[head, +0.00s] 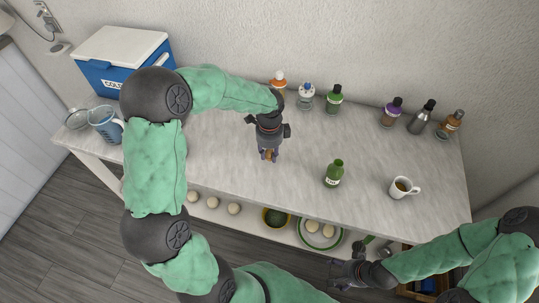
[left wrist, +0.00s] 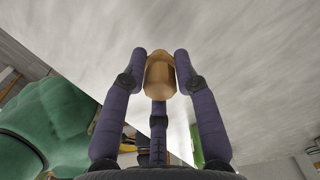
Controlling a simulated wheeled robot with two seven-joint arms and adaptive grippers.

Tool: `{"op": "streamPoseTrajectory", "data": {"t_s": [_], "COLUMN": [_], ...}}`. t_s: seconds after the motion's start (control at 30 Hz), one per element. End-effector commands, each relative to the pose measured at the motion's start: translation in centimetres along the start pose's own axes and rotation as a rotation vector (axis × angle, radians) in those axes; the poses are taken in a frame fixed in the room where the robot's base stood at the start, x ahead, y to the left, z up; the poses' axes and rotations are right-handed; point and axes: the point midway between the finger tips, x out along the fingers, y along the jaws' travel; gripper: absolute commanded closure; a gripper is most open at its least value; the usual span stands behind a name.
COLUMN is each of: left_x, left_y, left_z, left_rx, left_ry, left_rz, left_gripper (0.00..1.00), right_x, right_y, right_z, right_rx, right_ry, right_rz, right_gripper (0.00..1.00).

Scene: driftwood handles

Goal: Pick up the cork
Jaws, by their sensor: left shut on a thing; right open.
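The cork (left wrist: 160,78) is a tan, rounded piece held between the purple fingers of my left gripper (left wrist: 160,72) in the left wrist view. In the head view my left gripper (head: 268,155) is over the middle of the counter, with a small bit of the cork (head: 268,156) showing at its fingertips. The gripper is shut on the cork. I cannot tell whether the cork touches the counter. My right gripper (head: 340,272) is open and empty, low at the right, in front of the counter's edge.
On the pale counter (head: 220,150), a green bottle (head: 333,174) and a white mug (head: 402,187) stand to the right. Several bottles line the back, including a green one (head: 334,98). A blue cooler (head: 122,60) and a measuring jug (head: 105,124) are at the left. A shelf below holds bowls (head: 277,218).

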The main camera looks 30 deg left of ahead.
Motion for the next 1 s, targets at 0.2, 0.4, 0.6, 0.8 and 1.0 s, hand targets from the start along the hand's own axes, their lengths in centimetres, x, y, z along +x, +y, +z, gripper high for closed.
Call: {"op": "streamPoseTrajectory", "data": {"t_s": [0.2,0.4,0.6,0.8,1.0], "left_x": [-3.9,-7.7,-9.4,-10.4,-10.8], "left_y": [2.1,5.8,9.8,12.1,13.0], "left_z": [-0.9,-2.3,-3.9,-4.8,-5.2], "left_rx": [0.002,0.004,0.003,0.002,0.000], "left_ry": [0.001,0.001,0.001,0.001,0.000], "left_rz": [-0.005,-0.003,-0.002,-0.002,0.000], "left_gripper": [0.90,0.90,0.90,0.90,0.90], "right_x": [-1.1,-2.1,-2.6,-3.0,-3.1], "right_y": [-0.4,-0.7,-0.9,-1.1,-1.1], "right_z": [0.0,0.1,0.1,0.1,0.1], "right_rx": [0.000,0.000,0.000,0.000,0.000], "right_ry": [0.000,0.000,0.000,0.000,0.000], "right_rz": [0.000,0.000,0.000,0.000,0.000], "right_gripper": [0.21,0.21,0.21,0.21,0.21]}}
